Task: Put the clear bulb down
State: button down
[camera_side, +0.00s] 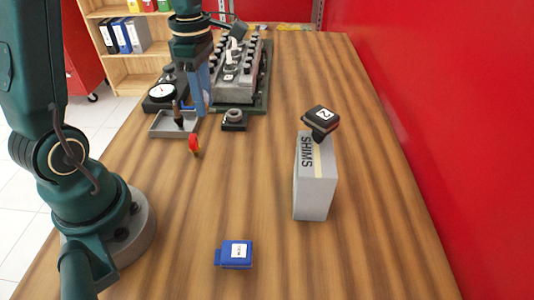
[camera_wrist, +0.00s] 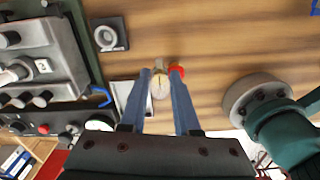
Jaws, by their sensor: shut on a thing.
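The clear bulb (camera_wrist: 159,88) shows in the wrist view as a small pale, rounded thing between my fingertips. My gripper (camera_wrist: 162,74) is shut on it. In the side view my gripper (camera_side: 204,112) points down over the table, just right of the grey tray, and I cannot make out the bulb there. I cannot tell whether the bulb touches the table.
A black block with a ring (camera_side: 234,118), an engine head (camera_side: 236,78) and a dial gauge (camera_side: 161,92) are close by. A SHIMS box (camera_side: 314,185) and blue box (camera_side: 235,254) stand nearer; wood between is clear.

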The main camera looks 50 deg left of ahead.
send_over(251, 157)
notch_tip(251, 157, down, 6)
jog(key=shift+r, duration=0.1)
jog(key=shift+f, duration=1.95)
jog(key=shift+f, duration=0.1)
jog(key=c, duration=0.6)
grip_release()
jog(key=shift+c, duration=0.2)
